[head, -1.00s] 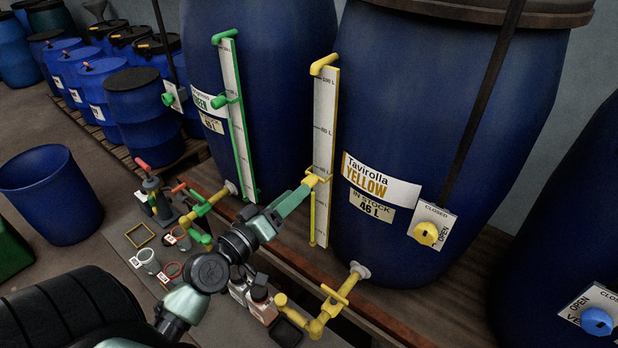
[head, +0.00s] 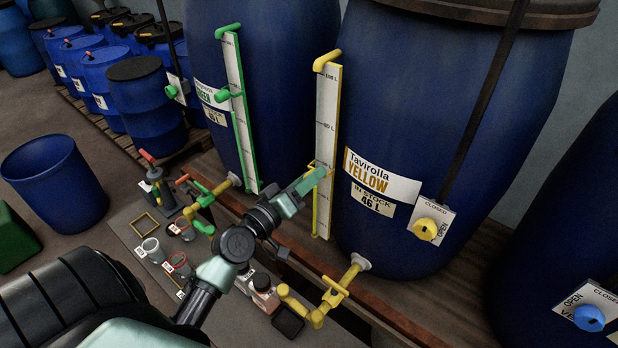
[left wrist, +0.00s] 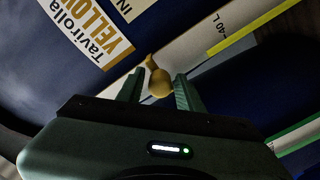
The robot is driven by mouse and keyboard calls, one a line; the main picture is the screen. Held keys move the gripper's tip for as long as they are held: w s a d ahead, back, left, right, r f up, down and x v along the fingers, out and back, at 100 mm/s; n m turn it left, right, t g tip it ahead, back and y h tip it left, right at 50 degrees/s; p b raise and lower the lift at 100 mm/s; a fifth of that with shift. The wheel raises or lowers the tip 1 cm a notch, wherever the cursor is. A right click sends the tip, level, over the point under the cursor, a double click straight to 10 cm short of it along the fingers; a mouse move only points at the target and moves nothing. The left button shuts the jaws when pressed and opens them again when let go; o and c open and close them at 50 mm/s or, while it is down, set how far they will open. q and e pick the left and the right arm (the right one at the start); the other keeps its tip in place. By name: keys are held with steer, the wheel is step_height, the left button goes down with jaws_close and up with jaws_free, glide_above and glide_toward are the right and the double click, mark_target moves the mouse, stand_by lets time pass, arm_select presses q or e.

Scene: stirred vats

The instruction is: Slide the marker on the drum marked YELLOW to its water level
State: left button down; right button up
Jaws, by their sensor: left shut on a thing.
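The drum marked YELLOW (head: 450,110) is a large blue barrel with a label reading Tavirolla YELLOW, IN STOCK 46 L. Its white gauge board (head: 326,110) stands upright on its left side with a litre scale. The yellow marker (head: 326,165) sits on the lower half of the board, partly hidden by my left gripper (head: 318,176). In the left wrist view, the marker's round knob (left wrist: 160,83) is between my left fingers, which are shut on it. A yellow strip (left wrist: 245,30) runs along the board near a 40 L mark. My right gripper is out of view.
The drum marked GREEN (head: 265,80) with its green-edged gauge stands at left. A yellow tap (head: 335,292) sticks out below the YELLOW drum. A yellow valve knob (head: 425,229) is on its front. Small jars (head: 262,285) stand on the lower bench.

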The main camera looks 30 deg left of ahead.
arm_select(q)
step_height(320, 180, down, 7)
steer(key=b, duration=0.6)
steer(key=shift+f+b, duration=0.1)
steer(key=shift+b, duration=0.3)
steer(key=c, duration=1.2)
jaws_free()
steer(key=b, duration=0.3)
glide_toward(323, 186)
steer(key=s, duration=0.3)
steer(key=shift+s+a, duration=0.2)
